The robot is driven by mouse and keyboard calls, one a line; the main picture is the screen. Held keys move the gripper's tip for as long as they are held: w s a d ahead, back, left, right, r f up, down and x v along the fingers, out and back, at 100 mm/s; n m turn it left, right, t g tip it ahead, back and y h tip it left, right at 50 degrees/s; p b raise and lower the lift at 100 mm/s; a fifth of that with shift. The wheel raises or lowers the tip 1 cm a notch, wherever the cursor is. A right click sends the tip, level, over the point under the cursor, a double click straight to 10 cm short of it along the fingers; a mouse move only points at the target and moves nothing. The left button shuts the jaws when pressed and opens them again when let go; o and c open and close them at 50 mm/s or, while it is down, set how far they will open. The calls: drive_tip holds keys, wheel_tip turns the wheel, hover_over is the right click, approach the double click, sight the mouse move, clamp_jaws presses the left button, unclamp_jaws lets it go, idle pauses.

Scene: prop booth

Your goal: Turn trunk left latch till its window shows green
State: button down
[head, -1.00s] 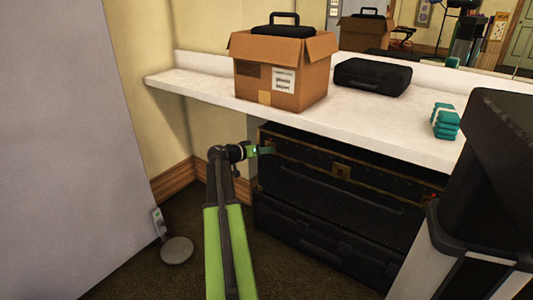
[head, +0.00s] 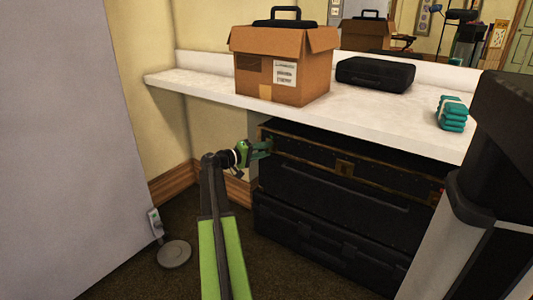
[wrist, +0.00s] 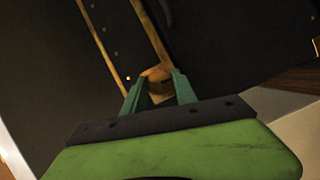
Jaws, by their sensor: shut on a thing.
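The trunk (head: 310,151) is black with brass edging and sits under the white counter, on top of other black cases. My gripper (head: 267,148) is at the trunk's upper left front. In the wrist view my gripper (wrist: 160,90) has its two teal fingers shut on the brass left latch (wrist: 156,75), one on each side. The trunk's dark face and brass strips run tilted across the wrist view (wrist: 112,40). In the head view the fingers hide the latch. I cannot make out the colour of its window in either view.
A brass lock plate (head: 344,168) is at the trunk's front middle. The counter (head: 390,125) overhangs closely above, holding a cardboard box (head: 290,75), a black case (head: 375,74) and teal bundles (head: 452,113). A grey panel (head: 70,150) stands left; a round-based device (head: 174,252) is on the floor.

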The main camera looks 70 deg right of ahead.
drive_tip(key=shift+s+n, duration=0.15)
drive_tip(key=shift+n, duration=0.15)
idle(0.4)
drive_tip(key=c, duration=1)
unclamp_jaws()
drive_tip(key=f+v, duration=0.1)
drive_tip(key=v, duration=1.6)
drive_tip(key=shift+w+a+r, duration=0.25)
